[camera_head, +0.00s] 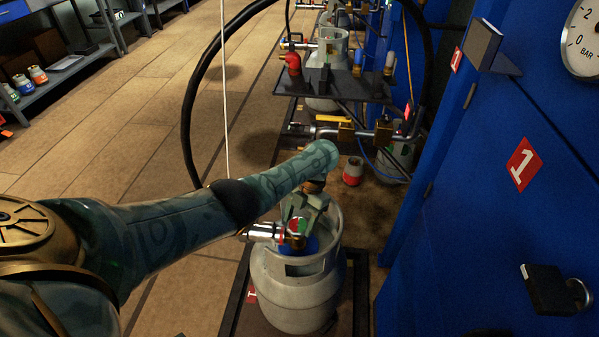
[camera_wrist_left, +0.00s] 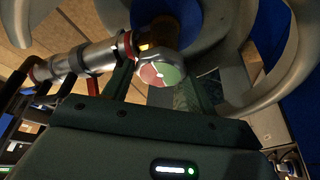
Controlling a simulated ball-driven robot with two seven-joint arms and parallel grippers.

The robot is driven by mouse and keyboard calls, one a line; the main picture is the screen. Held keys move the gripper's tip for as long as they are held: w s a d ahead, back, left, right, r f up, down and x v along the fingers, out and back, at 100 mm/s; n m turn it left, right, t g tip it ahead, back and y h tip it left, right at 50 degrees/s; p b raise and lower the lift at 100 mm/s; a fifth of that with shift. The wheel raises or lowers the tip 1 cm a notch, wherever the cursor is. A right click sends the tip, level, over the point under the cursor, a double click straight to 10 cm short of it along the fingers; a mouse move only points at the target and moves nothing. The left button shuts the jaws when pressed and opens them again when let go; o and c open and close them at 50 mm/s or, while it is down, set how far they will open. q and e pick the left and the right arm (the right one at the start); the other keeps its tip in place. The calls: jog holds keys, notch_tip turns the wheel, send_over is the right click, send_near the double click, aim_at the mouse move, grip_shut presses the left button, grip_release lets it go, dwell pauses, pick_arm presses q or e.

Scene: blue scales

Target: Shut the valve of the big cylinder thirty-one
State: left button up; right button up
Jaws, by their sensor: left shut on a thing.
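A big grey cylinder (camera_head: 296,290) with a cut-out collar stands upright on a low dark base. Its valve knob (camera_head: 298,226), with a round red and green top, sits inside the collar above a blue part. The knob's top also shows in the left wrist view (camera_wrist_left: 161,74), between my fingers. My left gripper (camera_head: 302,218) reaches down from above and is shut on the valve knob. A silver fitting (camera_head: 263,231) sticks out to the left of the valve. The cylinder's number cannot be read in full. My right gripper is not in view.
A blue cabinet wall (camera_head: 480,220) with a padlock (camera_head: 548,290) stands close on the right. Behind are a dark shelf (camera_head: 340,88), pipes with yellow valves and more cylinders. The brown floor on the left is open.

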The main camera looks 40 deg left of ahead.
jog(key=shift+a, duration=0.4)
pick_arm(q)
jog(key=o, duration=1)
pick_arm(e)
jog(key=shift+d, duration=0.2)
pick_arm(q)
jog(key=shift+r, duration=0.1)
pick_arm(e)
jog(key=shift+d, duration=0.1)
pick_arm(q)
jog(key=shift+w+r, duration=0.2)
jog(key=shift+r, duration=0.1)
jog(key=p+v, duration=0.1)
jog(key=v, duration=1.4)
jog(key=shift+r+p, duration=0.2)
jog(key=shift+p, duration=0.1)
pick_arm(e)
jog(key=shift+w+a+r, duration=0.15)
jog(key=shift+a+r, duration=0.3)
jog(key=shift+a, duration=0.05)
